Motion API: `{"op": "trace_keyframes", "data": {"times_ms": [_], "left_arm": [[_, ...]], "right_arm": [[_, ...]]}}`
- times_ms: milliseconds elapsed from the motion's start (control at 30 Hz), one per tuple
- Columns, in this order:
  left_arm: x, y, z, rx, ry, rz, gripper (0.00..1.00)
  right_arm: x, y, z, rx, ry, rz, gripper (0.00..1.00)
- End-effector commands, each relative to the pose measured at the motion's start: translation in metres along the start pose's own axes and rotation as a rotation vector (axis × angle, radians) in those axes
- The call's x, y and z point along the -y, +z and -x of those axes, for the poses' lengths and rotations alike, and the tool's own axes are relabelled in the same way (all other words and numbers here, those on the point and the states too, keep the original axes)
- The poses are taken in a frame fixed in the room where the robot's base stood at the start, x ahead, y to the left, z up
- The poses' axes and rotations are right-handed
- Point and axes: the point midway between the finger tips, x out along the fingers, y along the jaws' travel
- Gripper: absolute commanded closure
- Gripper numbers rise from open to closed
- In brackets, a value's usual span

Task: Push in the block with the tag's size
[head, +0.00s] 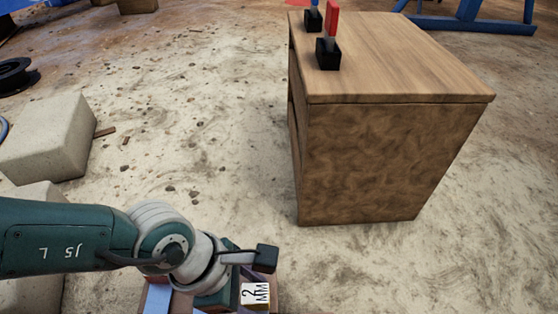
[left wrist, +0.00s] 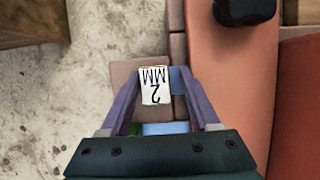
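A white tag marked "2 MM" (left wrist: 155,87) shows between the fingers of my left gripper (left wrist: 157,76) in the left wrist view. In the head view the same tag (head: 255,294) is at the bottom edge, just right of my left gripper (head: 238,290). A tan block (left wrist: 122,78) lies by the left finger, and a blue block (left wrist: 178,80) lies right of the tag. Green and blue pieces near the gripper's palm are partly hidden. My right gripper is not in view.
Pale stone blocks (head: 50,138) lie at left. An orange-red machine surface (left wrist: 235,80) is right of the gripper. Dusty ground between is clear.

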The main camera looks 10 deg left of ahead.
Motion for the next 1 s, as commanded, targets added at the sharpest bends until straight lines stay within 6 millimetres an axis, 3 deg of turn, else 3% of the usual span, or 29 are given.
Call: {"op": "trace_keyframes", "data": {"times_ms": [633,867,900,1000], "left_arm": [[-0.001,-0.001,-0.001,-0.002,-0.001,0.000,0.28],[-0.029,-0.004,-0.007,-0.001,0.003,0.000,0.28],[-0.028,0.001,0.017,-0.002,0.001,0.001,0.28],[-0.027,0.003,0.043,-0.003,0.000,0.001,0.28]], "right_arm": [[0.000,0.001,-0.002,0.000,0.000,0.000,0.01],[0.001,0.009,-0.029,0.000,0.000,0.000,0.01],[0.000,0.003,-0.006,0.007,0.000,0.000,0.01],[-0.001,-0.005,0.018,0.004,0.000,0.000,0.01]]}}
